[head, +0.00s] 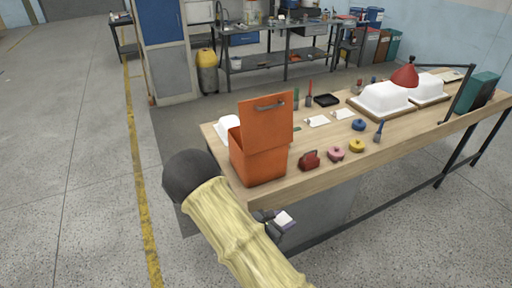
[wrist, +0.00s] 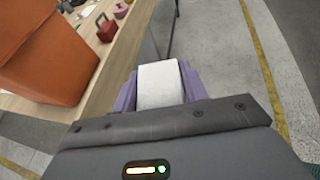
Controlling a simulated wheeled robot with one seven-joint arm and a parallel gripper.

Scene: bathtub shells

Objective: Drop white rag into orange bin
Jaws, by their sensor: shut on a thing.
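My gripper (wrist: 158,88) is shut on a white rag (wrist: 160,84), held between the purple fingers in the wrist view. In the head view my gripper (head: 277,220) and the rag (head: 284,219) show beside the front of the workbench, apart from the bin. The orange bin (head: 258,166) stands on the bench's near left corner. Its orange panel with a dark handle stands raised; the bin's inside is hidden. The bin (wrist: 50,50) also shows at upper left in the wrist view.
On the wooden workbench (head: 312,174) are a red item (head: 309,160), pink (head: 336,153), yellow (head: 357,145) and blue (head: 359,125) rolls, small white pieces (head: 317,121) and white bathtub shells (head: 381,98). A white thing is partly hidden behind the bin. The floor at left is clear.

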